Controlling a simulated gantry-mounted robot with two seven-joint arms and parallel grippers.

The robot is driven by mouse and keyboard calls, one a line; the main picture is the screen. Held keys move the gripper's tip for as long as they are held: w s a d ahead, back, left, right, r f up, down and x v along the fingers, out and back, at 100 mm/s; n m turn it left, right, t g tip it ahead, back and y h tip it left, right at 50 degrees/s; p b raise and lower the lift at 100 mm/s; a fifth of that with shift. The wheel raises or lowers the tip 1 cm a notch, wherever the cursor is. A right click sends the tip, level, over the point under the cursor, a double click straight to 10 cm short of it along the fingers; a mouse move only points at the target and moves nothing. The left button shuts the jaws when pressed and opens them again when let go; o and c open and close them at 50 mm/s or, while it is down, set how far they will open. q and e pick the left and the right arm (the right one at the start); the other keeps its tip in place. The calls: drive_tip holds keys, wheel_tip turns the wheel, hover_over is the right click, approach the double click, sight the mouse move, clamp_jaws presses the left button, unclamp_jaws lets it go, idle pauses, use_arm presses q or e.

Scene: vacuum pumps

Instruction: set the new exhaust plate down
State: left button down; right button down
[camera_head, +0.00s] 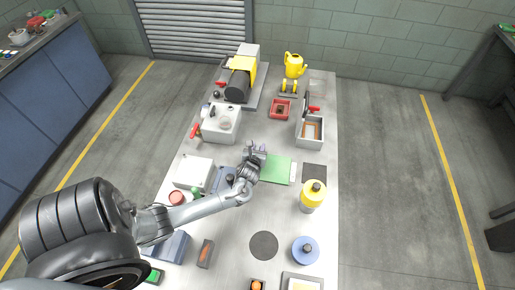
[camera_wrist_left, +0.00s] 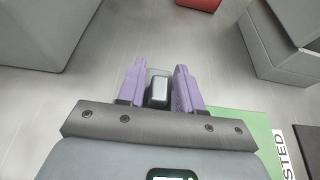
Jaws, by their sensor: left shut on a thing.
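My left gripper (camera_head: 255,149) is over the middle of the table, at the left far corner of the green mat. In the left wrist view its two purple fingers (camera_wrist_left: 160,86) are closed on a small grey block with a dark surround (camera_wrist_left: 158,91), which I take to be the new exhaust plate. Most of it is hidden by the fingers and the gripper body. I cannot tell whether it touches the table. The green mat (camera_head: 278,171) also shows in the left wrist view (camera_wrist_left: 255,128), with a white label ending in "STED" (camera_wrist_left: 286,152). My right gripper is out of view.
A grey pump housing (camera_head: 222,122) stands left of the gripper, and an open grey box (camera_head: 310,132) stands to the right. A red tray (camera_head: 281,109) lies beyond. A yellow-topped bottle (camera_head: 313,195) and a dark square pad (camera_head: 314,171) are on the right.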

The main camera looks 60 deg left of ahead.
use_arm(q)
drive_tip(key=shift+f, duration=0.15)
drive_tip(key=c, duration=0.7)
unclamp_jaws()
drive_tip(key=shift+c, duration=0.2)
